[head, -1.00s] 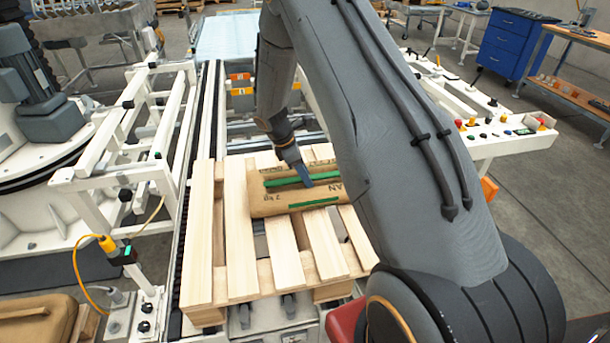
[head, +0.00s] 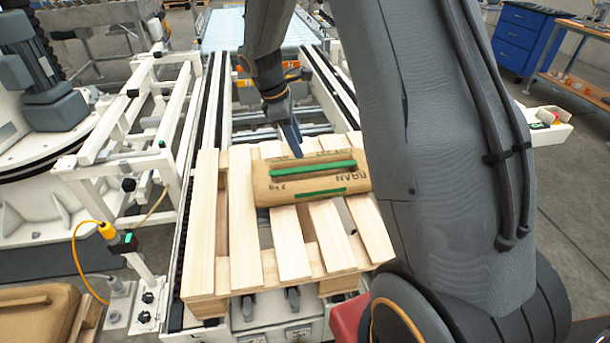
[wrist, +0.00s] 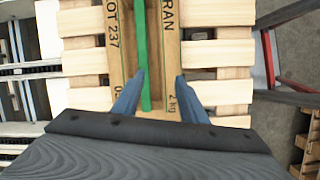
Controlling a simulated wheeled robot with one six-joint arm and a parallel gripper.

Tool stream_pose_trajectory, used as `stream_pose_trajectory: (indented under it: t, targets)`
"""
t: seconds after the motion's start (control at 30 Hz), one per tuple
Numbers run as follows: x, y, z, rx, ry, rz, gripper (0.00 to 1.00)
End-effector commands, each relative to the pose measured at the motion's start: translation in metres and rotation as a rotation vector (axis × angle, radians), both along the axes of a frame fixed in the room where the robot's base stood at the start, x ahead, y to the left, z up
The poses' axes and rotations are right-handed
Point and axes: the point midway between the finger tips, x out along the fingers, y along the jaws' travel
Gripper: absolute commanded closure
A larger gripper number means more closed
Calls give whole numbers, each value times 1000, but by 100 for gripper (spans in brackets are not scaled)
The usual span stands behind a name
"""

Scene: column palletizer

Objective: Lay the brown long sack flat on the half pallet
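The brown long sack (head: 308,189), with green stripes and "BRAN 2 kg" print, lies flat across the slats of the half pallet (head: 207,240), toward its far part. In the wrist view the sack (wrist: 122,45) runs away from my gripper, over the pallet slats (wrist: 225,92). My gripper (head: 296,153) is just above the sack's far side in the head view. In the wrist view the two blue fingers of my gripper (wrist: 160,82) are spread apart, with the sack seen between and beyond them. They look clear of the sack.
The pallet stands on a roller conveyor with rails (head: 192,130). A white machine frame (head: 110,150) is on the left. Another brown sack (head: 38,318) lies on wood at the lower left. Bare slats show at the pallet's near side.

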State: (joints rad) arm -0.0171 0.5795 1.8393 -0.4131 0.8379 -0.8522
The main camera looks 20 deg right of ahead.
Motion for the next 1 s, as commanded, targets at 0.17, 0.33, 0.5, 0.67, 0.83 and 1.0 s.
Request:
stream_pose_trajectory:
  t: [0.17, 0.33, 0.5, 0.67, 0.83, 1.0]
  targets:
    - [-81, 28, 21, 114, -132, -378, 61]
    - [-156, 50, 29, 207, -230, -758, 61]
    - [-208, 62, 30, 261, -285, -1030, 61]
    - [-227, 66, 29, 279, -304, -1136, 61]
    - [-228, 66, 28, 279, -305, -1148, 61]
    - [-228, 66, 28, 279, -305, -1144, 61]
